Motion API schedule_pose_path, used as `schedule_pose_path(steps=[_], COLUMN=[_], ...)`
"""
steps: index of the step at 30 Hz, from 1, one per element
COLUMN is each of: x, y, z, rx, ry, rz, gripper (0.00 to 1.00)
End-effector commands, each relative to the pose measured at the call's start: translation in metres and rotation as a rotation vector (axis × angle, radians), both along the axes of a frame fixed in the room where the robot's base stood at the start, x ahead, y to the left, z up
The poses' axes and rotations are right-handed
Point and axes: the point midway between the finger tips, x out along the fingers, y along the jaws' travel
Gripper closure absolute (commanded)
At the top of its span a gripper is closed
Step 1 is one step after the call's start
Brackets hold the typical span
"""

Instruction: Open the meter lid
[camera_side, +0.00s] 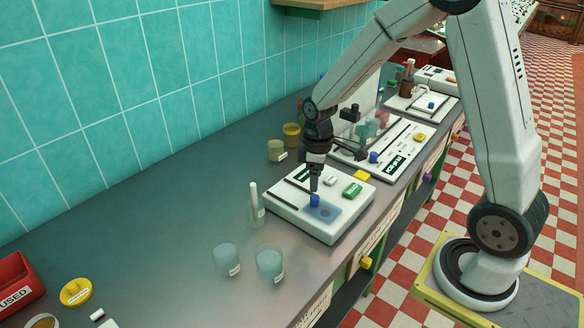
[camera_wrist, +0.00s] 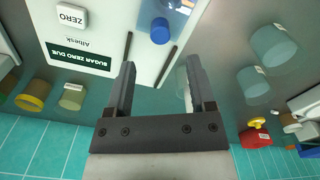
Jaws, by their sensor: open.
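The meter (camera_side: 292,216) is a white box on the grey counter, with a green label and buttons on top. Its lid (camera_side: 328,211) is a see-through bluish panel that looks flat on the meter's top, with a blue knob (camera_side: 314,201). My gripper (camera_side: 314,188) points down just above the knob in the side view; contact cannot be told there. In the wrist view my gripper (camera_wrist: 161,68) is open with nothing between its fingers. The blue knob (camera_wrist: 160,31) lies ahead of the fingertips, between two dark bars on the meter (camera_wrist: 95,20).
A white tube (camera_side: 256,206) stands close at the meter's left. Two bluish cups (camera_side: 270,264) stand in front. Yellow-lidded jars (camera_side: 291,133) stand behind, near the tiled wall. More white devices (camera_side: 385,150) line the counter at right.

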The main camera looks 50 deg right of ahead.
Motion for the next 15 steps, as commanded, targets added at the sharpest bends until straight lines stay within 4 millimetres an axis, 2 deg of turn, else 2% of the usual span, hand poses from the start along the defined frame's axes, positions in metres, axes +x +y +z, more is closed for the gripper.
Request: schedule_pose_path(steps=[15], x=[-0.001], y=[0.000], z=[-0.054], rx=[0.000], ry=[0.003], rz=[-0.001], gripper=[0.30])
